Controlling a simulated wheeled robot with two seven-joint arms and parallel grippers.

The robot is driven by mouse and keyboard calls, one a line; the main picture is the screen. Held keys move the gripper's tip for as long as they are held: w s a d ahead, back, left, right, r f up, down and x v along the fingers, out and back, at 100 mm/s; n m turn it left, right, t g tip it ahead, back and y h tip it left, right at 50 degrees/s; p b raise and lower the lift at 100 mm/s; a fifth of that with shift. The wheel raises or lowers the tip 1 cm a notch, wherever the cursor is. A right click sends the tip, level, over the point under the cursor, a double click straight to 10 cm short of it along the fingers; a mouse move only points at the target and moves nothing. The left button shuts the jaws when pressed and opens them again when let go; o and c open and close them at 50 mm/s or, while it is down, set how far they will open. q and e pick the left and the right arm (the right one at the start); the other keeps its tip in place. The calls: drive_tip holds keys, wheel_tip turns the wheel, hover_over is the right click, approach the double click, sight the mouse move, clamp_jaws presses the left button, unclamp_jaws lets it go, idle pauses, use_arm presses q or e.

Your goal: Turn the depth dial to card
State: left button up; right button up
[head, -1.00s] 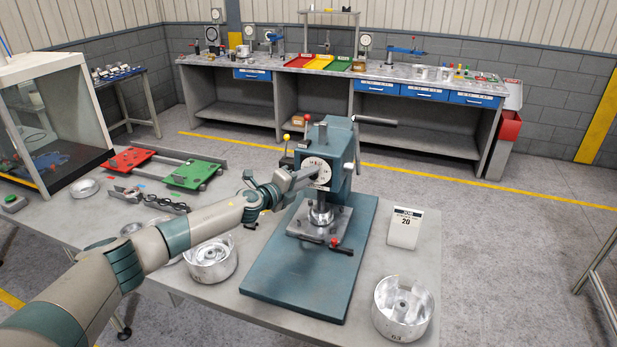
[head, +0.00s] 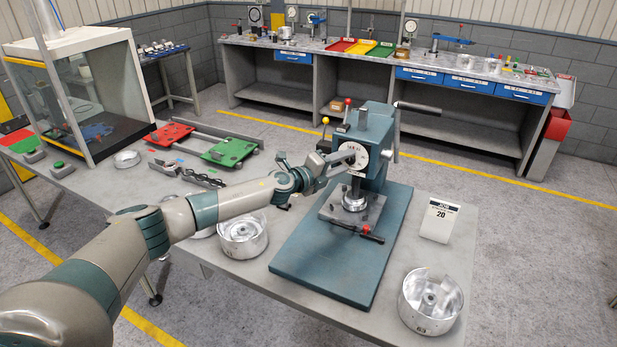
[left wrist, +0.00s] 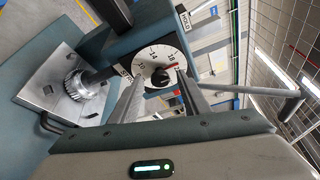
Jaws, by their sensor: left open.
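The depth dial (head: 359,154) is a white numbered disc on the front of the teal press (head: 375,130). In the left wrist view the dial (left wrist: 158,58) shows numbers, a black centre knob (left wrist: 161,78) and a red pointer mark near the 18. My left gripper (head: 347,158) is open right in front of the dial. In the left wrist view its fingers (left wrist: 158,84) reach toward the dial on either side of the knob; I cannot tell if they touch it. The job card (head: 439,219) stands right of the press and reads 20. My right gripper is not in view.
A silver cup-shaped part (head: 430,300) sits at the front right and another (head: 243,236) left of the press base. Red (head: 170,134) and green (head: 229,151) plates lie at the back left. A glass-sided cabinet (head: 85,90) stands at the far left.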

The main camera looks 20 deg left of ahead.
use_arm(q)
drive_tip(key=b+v, duration=0.4)
drive_tip(key=v, duration=1.2)
drive_tip(key=shift+f, duration=0.2)
